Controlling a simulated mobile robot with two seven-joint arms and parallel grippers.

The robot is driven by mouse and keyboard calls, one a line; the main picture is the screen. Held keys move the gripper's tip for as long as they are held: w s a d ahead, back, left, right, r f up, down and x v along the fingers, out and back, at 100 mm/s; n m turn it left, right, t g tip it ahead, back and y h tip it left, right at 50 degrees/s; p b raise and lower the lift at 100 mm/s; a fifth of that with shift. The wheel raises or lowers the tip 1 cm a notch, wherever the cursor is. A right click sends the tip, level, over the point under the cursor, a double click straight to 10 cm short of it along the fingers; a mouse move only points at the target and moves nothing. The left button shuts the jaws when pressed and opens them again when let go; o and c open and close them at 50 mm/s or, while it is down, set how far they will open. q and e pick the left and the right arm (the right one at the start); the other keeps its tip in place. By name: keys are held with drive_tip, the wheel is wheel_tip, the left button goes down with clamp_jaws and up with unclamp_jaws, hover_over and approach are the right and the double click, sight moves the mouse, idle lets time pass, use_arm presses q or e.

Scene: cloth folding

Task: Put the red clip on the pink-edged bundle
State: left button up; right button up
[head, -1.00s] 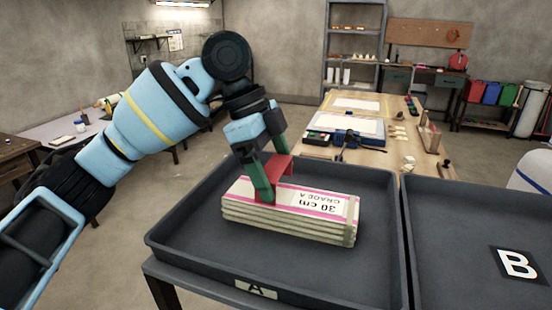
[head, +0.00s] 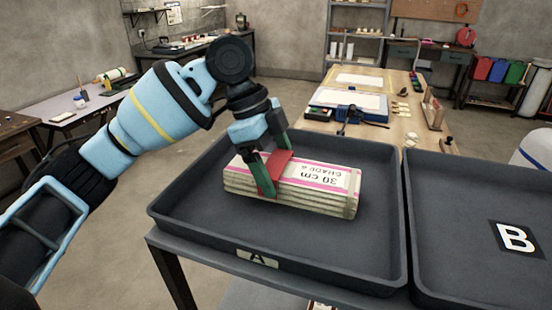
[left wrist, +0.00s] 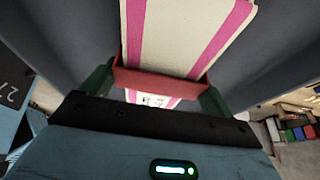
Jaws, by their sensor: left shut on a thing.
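The pink-edged bundle (head: 318,188) is a stack of pale folded cloth with pink stripes and a "30 cm" label. It lies in tray A (head: 186,212). My left gripper (head: 275,176) is shut on the red clip (head: 282,158), its green fingers on either side. The clip lies across the left part of the bundle, with one finger down in front of the near side. In the left wrist view the clip (left wrist: 160,82) spans the cloth (left wrist: 180,35) between both stripes. The clip's far side and lower ends are hidden. My right gripper is not in view.
Tray B (head: 450,250) stands close to the right of tray A and looks empty where it shows. A wooden table (head: 395,105) with a blue-edged board and small items is behind. Tray A has bare floor around the bundle.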

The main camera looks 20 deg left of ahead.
use_arm(q)
drive_tip(key=o, duration=0.4)
drive_tip(key=shift+o, duration=0.2)
drive_tip(key=shift+v, duration=3.95)
